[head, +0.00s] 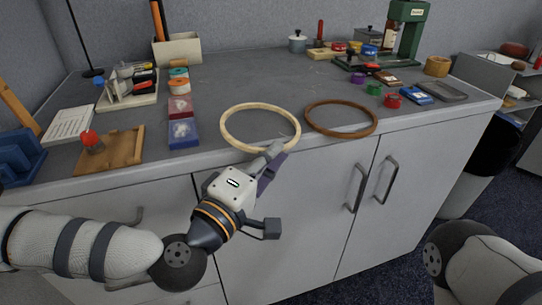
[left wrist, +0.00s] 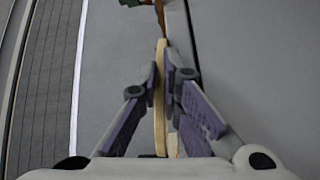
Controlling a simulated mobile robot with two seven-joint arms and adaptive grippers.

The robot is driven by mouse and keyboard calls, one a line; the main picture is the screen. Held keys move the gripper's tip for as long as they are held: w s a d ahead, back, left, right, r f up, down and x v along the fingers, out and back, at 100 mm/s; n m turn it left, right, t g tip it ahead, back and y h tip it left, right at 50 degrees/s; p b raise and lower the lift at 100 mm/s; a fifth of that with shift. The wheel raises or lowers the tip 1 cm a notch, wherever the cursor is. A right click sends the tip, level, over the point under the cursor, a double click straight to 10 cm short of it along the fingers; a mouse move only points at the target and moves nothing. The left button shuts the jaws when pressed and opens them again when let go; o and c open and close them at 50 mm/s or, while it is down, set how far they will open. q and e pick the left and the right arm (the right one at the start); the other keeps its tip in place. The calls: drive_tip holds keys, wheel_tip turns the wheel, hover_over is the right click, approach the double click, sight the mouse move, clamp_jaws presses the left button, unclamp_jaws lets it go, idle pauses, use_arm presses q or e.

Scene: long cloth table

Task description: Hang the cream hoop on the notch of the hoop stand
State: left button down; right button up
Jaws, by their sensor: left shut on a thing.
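The cream hoop (head: 224,124) is a pale ring at the front edge of the grey table, left of a brown hoop (head: 341,136). My left gripper (head: 274,152) is shut on its near rim. In the left wrist view the hoop (left wrist: 159,110) shows edge-on as a pale strip between the fingers (left wrist: 166,82). I cannot tell whether it touches the table or is slightly raised. A thin dark pole on a round base (head: 93,73) stands at the back left; I cannot tell whether it is the hoop stand, and no notch is visible. My right gripper is out of view.
A tool holder (head: 130,98), wooden board (head: 112,160) and stacked coloured boxes (head: 184,136) crowd the left. A green press (head: 410,30) and small coloured items stand at the back right. The table's middle behind the hoops is clear.

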use_arm(q)
drive_tip(key=c, duration=1.8)
unclamp_jaws()
